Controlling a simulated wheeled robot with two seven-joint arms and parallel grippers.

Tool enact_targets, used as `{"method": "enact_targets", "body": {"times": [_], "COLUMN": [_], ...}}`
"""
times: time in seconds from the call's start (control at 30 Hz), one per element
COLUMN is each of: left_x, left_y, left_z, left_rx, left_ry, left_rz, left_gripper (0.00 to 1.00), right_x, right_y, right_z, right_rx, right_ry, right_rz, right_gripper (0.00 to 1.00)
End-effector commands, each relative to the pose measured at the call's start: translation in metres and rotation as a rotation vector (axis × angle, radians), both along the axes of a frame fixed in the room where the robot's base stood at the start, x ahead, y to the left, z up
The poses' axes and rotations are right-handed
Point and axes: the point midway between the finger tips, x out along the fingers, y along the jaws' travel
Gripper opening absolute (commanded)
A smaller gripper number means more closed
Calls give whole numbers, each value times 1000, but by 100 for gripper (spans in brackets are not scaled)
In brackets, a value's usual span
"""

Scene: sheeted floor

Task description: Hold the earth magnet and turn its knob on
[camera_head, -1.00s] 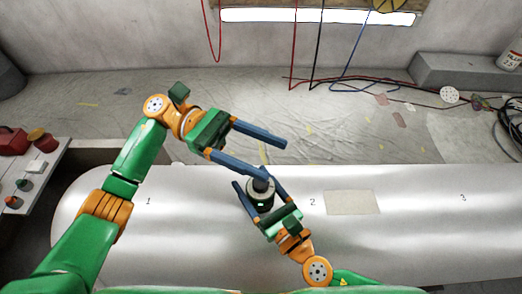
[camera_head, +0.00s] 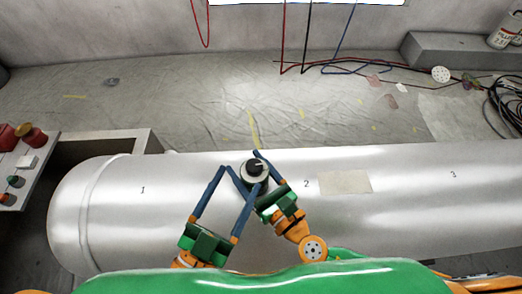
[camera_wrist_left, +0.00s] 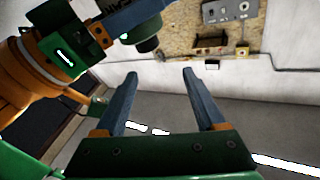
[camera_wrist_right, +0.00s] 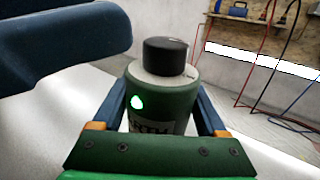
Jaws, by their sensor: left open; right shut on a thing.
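The earth magnet (camera_head: 246,182) is a dark green cylinder with a pale top and a black knob (camera_head: 255,166). In the right wrist view the magnet (camera_wrist_right: 160,98) shows part of its lettering and a lit green lamp, with the knob (camera_wrist_right: 165,56) on top. My right gripper (camera_head: 243,160) is shut on the magnet's body, one finger on each side. My left gripper (camera_head: 240,177) is open and empty on the magnet's near left side, one finger overlapping it in the head view. The knob (camera_wrist_left: 148,44) lies up and left of the left fingers (camera_wrist_left: 160,73).
The magnet is over a big silver cylinder (camera_head: 400,200) marked 1, 2 and 3; contact is unclear. A panel with buttons (camera_head: 22,165) stands at the left. Red, black and blue cables hang at the back.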

Motion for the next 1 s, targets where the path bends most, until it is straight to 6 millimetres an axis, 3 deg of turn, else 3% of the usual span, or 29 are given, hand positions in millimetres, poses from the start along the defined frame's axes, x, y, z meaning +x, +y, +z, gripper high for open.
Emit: {"method": "enact_targets", "body": {"times": [0.1, 0.23, 0.7, 1.0], "left_x": [-16, -18, 75, 84], "left_y": [3, 2, -47, -52], "left_z": [-16, -22, -22, -22], "left_rx": [-107, -154, -154, -151], "left_ry": [219, 308, 308, 311], "left_rz": [-1, 0, -1, -3], "left_gripper": [72, 72, 72, 72], "right_x": [0, 0, 0, 0], "right_y": [0, 0, 0, 0], "right_z": [0, 0, 0, 0], "right_rx": [1, 1, 1, 1], "right_ry": [-1, -1, 0, 0], "right_rz": [1, 1, 0, 0], "right_gripper": [0, 0, 0, 0]}}
